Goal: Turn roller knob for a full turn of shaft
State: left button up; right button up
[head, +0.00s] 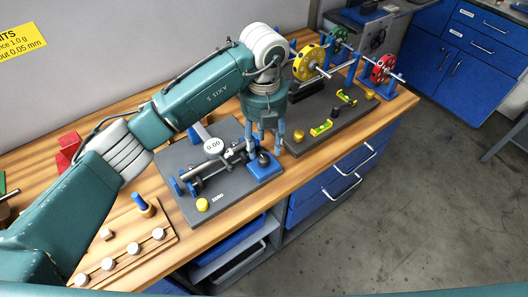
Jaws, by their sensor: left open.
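A grey base plate (233,205) on the wooden bench carries a roller fixture with a horizontal grey shaft (212,167). A round dial (213,146) reading 0.00 stands behind the shaft. At the shaft's right end is a dark round knob (264,161) near a blue block. My left gripper (265,149) points down just above and around this knob, its fingers spread open. I cannot tell whether the fingers touch the knob. The gripper hides part of the fixture behind it. My right gripper is not in view.
A second dark plate (310,140) to the right holds a yellow rotor (309,62) on a stand, with yellow-green levels. A red rotor (383,68) stands at the far right. A wooden board (125,243) with several metal weights lies at front left.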

aim_at(264, 158)
pick_arm(q)
notch_tip(264, 158, down, 6)
jog(key=shift+r+p, duration=0.1)
jog(key=shift+p, duration=0.55)
grip_shut()
jog(key=shift+w+f+m+b, duration=0.1)
jog(key=shift+f+m+b, duration=0.1)
jog(key=shift+m+b, duration=0.65)
jog(key=m+b, duration=0.5)
jog(key=b, duration=0.2)
jog(key=shift+r+m+b, duration=0.2)
jog(key=shift+m+b, duration=0.85)
jog(key=shift+b, duration=0.3)
grip_release()
